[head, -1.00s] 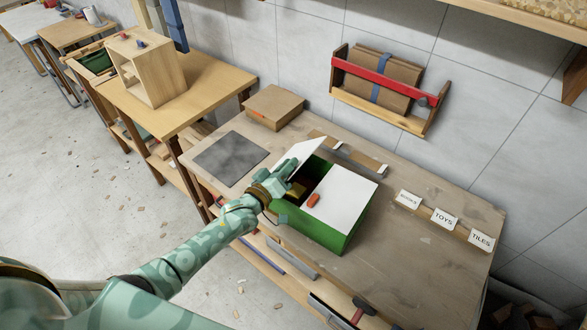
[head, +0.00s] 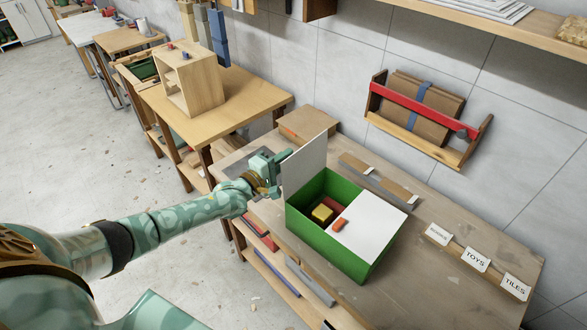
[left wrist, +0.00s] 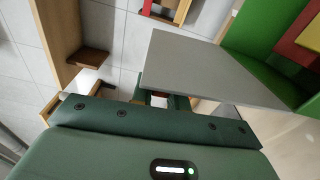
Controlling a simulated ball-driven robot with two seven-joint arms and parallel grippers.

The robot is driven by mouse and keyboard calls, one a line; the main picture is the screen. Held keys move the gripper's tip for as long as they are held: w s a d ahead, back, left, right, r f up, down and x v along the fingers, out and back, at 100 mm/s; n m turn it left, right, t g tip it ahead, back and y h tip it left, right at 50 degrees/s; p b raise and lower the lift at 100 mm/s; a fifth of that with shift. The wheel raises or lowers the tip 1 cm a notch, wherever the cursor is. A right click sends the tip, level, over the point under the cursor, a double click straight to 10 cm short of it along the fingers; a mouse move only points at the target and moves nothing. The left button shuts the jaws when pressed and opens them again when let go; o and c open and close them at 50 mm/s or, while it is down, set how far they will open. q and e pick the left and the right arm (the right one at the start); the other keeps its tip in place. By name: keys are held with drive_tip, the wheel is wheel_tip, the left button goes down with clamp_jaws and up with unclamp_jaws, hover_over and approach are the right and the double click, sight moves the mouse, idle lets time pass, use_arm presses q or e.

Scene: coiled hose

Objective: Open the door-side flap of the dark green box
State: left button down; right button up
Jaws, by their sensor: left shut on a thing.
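The dark green box (head: 318,232) stands on the workbench. Its left flap (head: 306,163), white inside, stands nearly upright at the box's left edge. A yellow block (head: 322,212) and a red thing show inside the open half. My left gripper (head: 278,160) is at the outer side of the raised flap, shut on its edge. In the left wrist view the flap (left wrist: 205,68) runs out from between the fingers, which are mostly hidden. My right gripper is not in view.
A cardboard box (head: 307,123) lies behind the raised flap. Labels reading TOYS (head: 476,259) and TILES stand at the bench's right. A wooden rack with a red bar (head: 418,108) hangs on the wall. A wooden shelf box (head: 188,80) stands on the left table.

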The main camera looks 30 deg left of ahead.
use_arm(q)
drive_tip(key=shift+w+a+f+n+b, duration=0.15)
drive_tip(key=shift+a+f+n+b, duration=0.1)
drive_tip(key=shift+a+b, duration=0.3)
drive_tip(key=shift+w+a+f+n+b, duration=0.15)
drive_tip(key=shift+a+f+n+b, duration=0.1)
drive_tip(key=shift+a+b, duration=0.3)
drive_tip(key=shift+a, duration=0.2)
drive_tip(key=c, duration=1.6)
unclamp_jaws()
drive_tip(key=shift+w, duration=0.1)
drive_tip(key=shift+c, duration=0.2)
drive_tip(key=p+v, duration=0.2)
drive_tip(key=v, duration=1.4)
